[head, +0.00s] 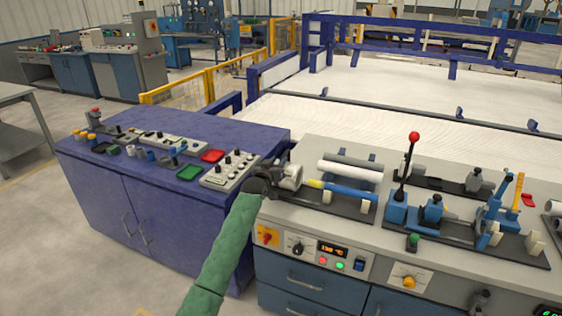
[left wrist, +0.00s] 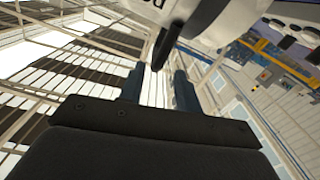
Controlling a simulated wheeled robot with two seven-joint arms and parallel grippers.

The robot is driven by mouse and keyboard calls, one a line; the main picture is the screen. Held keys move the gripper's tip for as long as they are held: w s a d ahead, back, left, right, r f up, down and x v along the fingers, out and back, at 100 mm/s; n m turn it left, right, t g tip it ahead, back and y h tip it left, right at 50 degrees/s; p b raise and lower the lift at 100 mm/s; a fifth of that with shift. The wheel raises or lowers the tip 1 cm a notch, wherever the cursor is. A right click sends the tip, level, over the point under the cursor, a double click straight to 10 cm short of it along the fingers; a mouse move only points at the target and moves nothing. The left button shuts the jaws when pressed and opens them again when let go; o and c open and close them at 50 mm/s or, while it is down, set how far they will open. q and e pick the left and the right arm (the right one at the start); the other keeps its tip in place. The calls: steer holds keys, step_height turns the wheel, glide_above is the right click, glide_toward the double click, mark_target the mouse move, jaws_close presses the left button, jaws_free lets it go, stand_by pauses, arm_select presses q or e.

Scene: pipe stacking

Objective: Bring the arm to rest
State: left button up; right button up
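My left arm (head: 222,250), in a green sleeve, reaches up from the bottom of the head view. My left gripper (head: 268,178) is at its dark far end, by the near left corner of the grey workbench, and its fingers are hard to make out there. In the left wrist view the two fingers of the left gripper (left wrist: 159,72) stand apart with nothing held between them. A white part with dark lettering crosses the top of that view, and a dark piece hangs near the fingertips. My right gripper is not in view.
On the workbench (head: 310,148), a white pipe (head: 348,172) and a blue pipe (head: 348,192) lie right of the gripper. A red-knobbed lever (head: 413,137) and blue fixtures stand further right. A purple cabinet (head: 100,185) with control panels is at left. Open floor lies left of it.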

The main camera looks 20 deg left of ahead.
arm_select(q)
steer(key=shift+s, duration=0.55)
steer(key=s+d+f+m+g, duration=0.1)
steer(key=s+d+f+g, duration=0.2)
steer(key=s+d+f, duration=0.45)
steer(key=s+d+f+m+g+h, duration=0.15)
steer(key=s+f, duration=0.35)
steer(key=s, duration=0.6)
steer(key=s+d+f+m+g+y, duration=0.1)
steer(key=s+d+f+g, duration=0.2)
steer(key=s+d+f, duration=0.5)
steer(key=s+d+g, duration=0.2)
steer(key=s+g, duration=0.5)
steer(key=s, duration=2.7)
steer(key=s+d+f+g, duration=0.1)
steer(key=s+d+f, duration=0.1)
steer(key=f, duration=1.5)
steer(key=s+d+f+g, duration=0.1)
steer(key=d+f, duration=0.1)
steer(key=f, duration=1.4)
steer(key=shift+s+d+f+m, duration=0.2)
steer(key=shift+s+f+m, duration=0.2)
steer(key=shift+m, duration=0.05)
